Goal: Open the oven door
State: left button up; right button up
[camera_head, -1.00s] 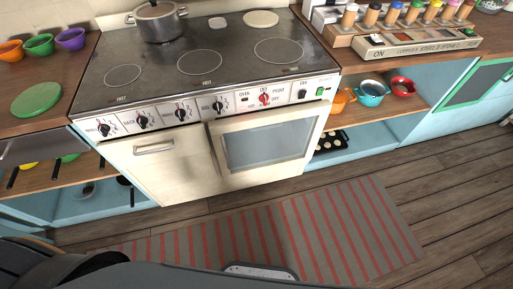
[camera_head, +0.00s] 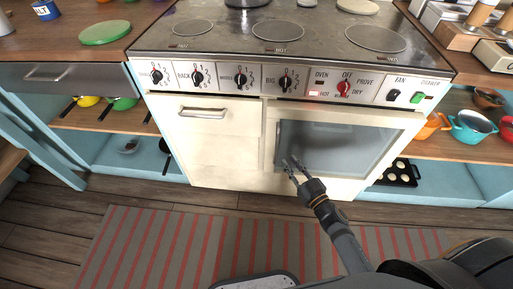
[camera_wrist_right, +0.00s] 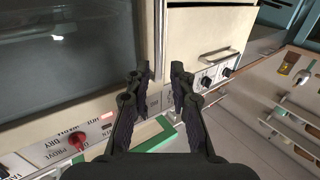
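The oven door (camera_head: 405,127) is cream with a dark glass window and is shut in the cooker's front. Its upright metal handle (camera_head: 278,137) runs along the door's left edge. My right gripper (camera_head: 291,162) is in front of the door near the lower part of this handle. In the right wrist view, the open fingers (camera_wrist_right: 161,70) point at the handle (camera_wrist_right: 159,28), which lines up with the gap between them. I cannot tell whether they touch it. The dark window (camera_wrist_right: 70,50) also shows there. My left gripper is not in view.
A cream drawer or door front with a horizontal handle (camera_head: 203,113) is left of the oven door. Knobs and a red switch (camera_head: 344,88) line the panel above. Open shelves with a muffin tin (camera_head: 398,174) stand to the right. A striped rug (camera_head: 150,245) covers the floor in front.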

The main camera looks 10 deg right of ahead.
aim_at(277, 144)
jog(key=x, duration=1)
jog(key=shift+w, duration=0.25)
jog(key=shift+d, duration=0.1)
jog(key=shift+c, duration=0.2)
grip_shut()
